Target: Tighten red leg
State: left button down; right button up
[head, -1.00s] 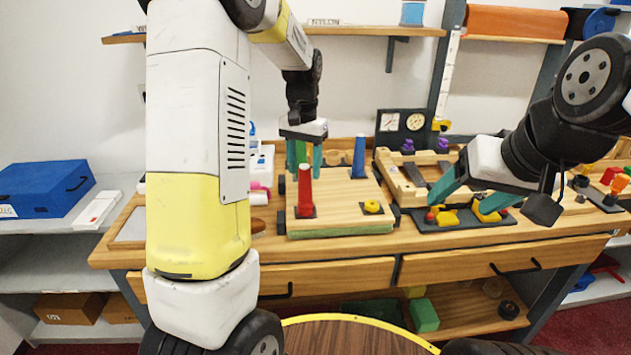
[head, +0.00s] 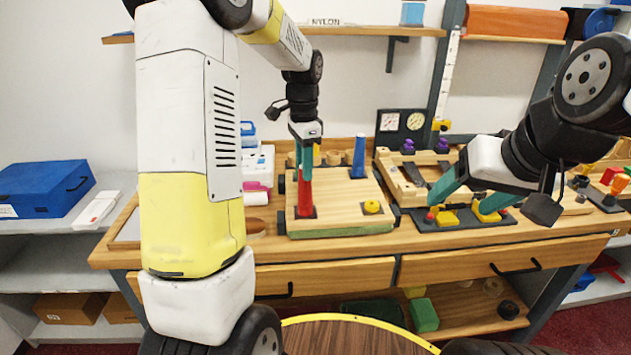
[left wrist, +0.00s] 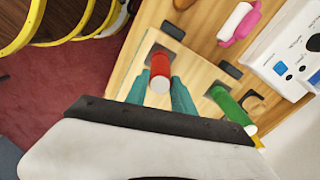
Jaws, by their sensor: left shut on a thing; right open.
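The red leg (head: 306,200) stands upright near the front left corner of the wooden board (head: 340,216), on a dark square plate. My left gripper (head: 304,172) is shut on the upper part of the red leg from above. The left wrist view shows the red leg (left wrist: 160,68) between its teal fingers (left wrist: 161,94). A blue leg (head: 359,158) stands at the board's back right, and a green leg (left wrist: 230,104) shows in the left wrist view. My right gripper (head: 459,203) is open, low over a dark tray (head: 462,224) with yellow pieces.
A yellow knob (head: 372,207) sits at the board's front right. A wooden frame (head: 405,185) lies right of the board. A white device (head: 257,165) and a pink-handled roller (head: 256,196) are to its left. Two gauges on a dark panel (head: 402,124) stand behind.

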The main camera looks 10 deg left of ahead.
pick_arm(q)
jog(key=m, duration=0.6)
jog(key=c, duration=1.3)
grip_release()
jog(key=n, duration=0.6)
jog(key=shift+n, duration=0.3)
jog(key=n, duration=0.6)
jog(key=shift+n, duration=1)
